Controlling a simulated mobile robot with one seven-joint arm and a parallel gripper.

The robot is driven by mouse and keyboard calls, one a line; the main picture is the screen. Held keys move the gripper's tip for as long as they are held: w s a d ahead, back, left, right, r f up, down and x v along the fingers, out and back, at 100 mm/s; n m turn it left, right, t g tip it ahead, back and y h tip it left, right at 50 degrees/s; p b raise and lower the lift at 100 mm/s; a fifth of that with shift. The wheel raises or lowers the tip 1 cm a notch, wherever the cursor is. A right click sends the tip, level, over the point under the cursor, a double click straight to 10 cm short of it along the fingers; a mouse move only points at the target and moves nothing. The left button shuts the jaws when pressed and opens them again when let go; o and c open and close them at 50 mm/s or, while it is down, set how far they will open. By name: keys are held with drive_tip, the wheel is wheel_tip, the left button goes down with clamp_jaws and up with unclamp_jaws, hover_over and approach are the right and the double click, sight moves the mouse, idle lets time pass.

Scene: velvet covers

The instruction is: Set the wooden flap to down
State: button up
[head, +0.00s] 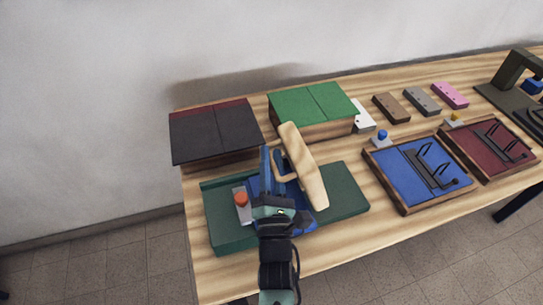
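The wooden flap (306,170) is a pale, thick board standing raised and tilted over a dark green base (346,188) at the front left of the table. A pale handle-like piece juts from its left side. My gripper (272,160) is over the base, just left of the flap and close to that piece. Its blue fingers point away from me. I cannot tell whether they touch the flap or how far apart they are. My arm hides part of the base and of a blue surface (308,216) on it.
An orange-red knob (241,199) stands left of my gripper. Behind are a black-topped box (215,132) and a green-topped box (312,103). A blue tray (405,171) and a red tray (482,138) with dark metal fittings lie to the right. Small blocks line the back.

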clamp_jaws()
drive_tip(key=shift+w+r, duration=0.1)
idle(1.4)
